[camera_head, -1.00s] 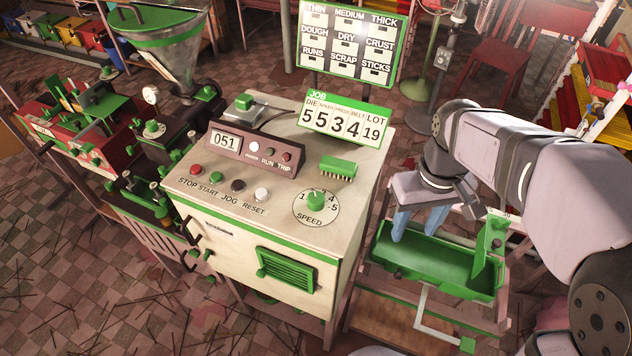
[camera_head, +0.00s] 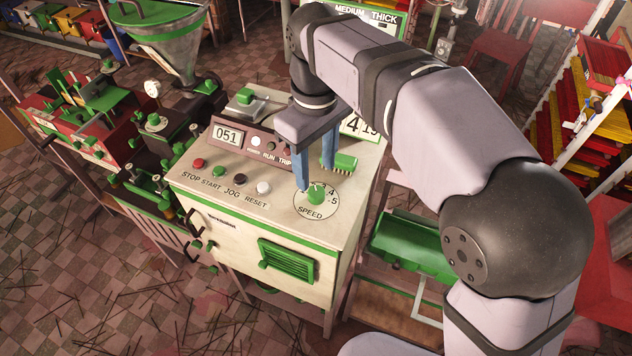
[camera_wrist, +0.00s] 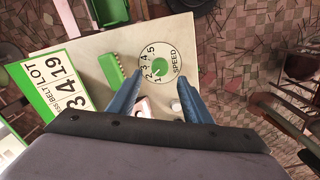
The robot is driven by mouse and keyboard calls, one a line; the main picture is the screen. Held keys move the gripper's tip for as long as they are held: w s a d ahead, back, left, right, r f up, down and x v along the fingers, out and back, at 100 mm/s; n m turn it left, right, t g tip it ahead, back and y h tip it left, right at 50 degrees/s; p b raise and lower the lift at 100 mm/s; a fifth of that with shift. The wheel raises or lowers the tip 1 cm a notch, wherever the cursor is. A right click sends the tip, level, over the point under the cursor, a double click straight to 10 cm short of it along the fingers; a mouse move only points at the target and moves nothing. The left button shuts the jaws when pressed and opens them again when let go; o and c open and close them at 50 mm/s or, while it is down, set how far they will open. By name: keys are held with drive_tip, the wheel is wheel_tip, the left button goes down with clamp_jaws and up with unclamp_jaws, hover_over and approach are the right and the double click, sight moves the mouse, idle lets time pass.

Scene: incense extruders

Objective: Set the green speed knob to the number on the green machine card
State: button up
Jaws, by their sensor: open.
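The green speed knob (camera_head: 316,194) stands on a round white dial at the front right of the machine top. It also shows in the wrist view (camera_wrist: 159,68), with the dial numbers 1 to 5 beside it. Its pointer is too small to read surely. My gripper (camera_head: 315,177) is open and empty above the dial. In the wrist view its blue fingertips (camera_wrist: 160,74) flank the knob with gaps. The green-edged job card (camera_head: 360,126) is mostly hidden by my arm; 4 and 19 show. The wrist view shows 3, 4 and 19 on the card (camera_wrist: 50,92).
A green brush (camera_head: 345,162) lies behind the dial, close to the right finger. The dark panel (camera_head: 235,138) reads 051. Red, green, dark and white buttons (camera_head: 230,180) line the machine top left of the dial. A green trough (camera_head: 410,240) sits right of the machine.

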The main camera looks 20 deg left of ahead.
sight(316, 191)
drive_tip(key=shift+f+p, duration=0.55)
drive_tip(key=shift+f, duration=2.45)
drive_tip(key=c, duration=1.1)
